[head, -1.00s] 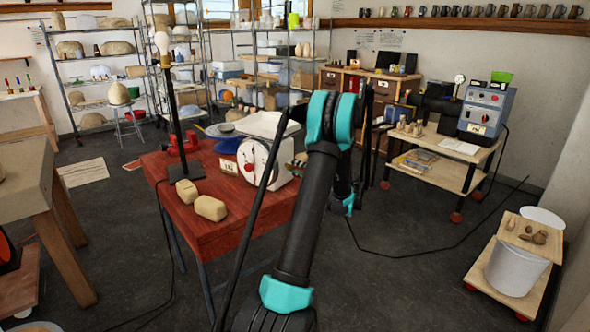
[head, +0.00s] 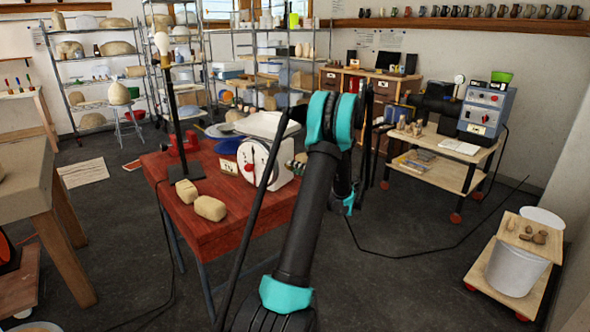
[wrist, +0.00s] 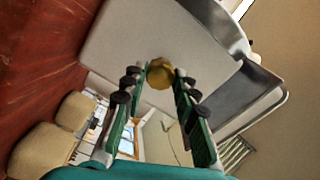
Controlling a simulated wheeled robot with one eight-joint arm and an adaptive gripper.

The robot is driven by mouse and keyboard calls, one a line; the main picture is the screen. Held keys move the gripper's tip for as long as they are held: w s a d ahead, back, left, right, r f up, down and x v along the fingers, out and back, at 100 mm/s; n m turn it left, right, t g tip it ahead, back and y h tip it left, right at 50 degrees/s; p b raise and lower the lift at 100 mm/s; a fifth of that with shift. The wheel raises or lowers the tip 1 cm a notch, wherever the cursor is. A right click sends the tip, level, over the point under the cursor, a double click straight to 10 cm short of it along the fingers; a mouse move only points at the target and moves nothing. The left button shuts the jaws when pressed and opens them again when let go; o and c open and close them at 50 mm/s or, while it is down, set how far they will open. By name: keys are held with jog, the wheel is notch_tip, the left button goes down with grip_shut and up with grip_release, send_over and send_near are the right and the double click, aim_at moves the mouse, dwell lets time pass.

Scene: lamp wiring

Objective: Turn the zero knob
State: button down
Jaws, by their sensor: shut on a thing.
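The zero knob (wrist: 160,73) is a small round brass-coloured knob on the side of the white scale (wrist: 140,35). In the wrist view my gripper (wrist: 163,74) has its two green-and-black fingers on either side of the knob, with the tips shut on it. In the head view the scale (head: 285,177) stands upright on the red table, its round dial with a red pointer facing left of my arm. There my gripper (head: 298,167) is at the scale's right side, partly hidden by my arm, and the knob cannot be made out.
The red table (head: 225,225) also carries two tan clay blocks (head: 210,208), a lamp on a black post (head: 174,110) and a red object (head: 184,146). A cable runs down the table's left side. A wooden cart (head: 437,165) stands at right. Open floor lies between.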

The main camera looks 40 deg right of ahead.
jog(key=c, duration=1.2)
grip_release()
jog(key=v, duration=1.2)
jog(key=shift+f, duration=0.1)
jog(key=shift+a, duration=0.1)
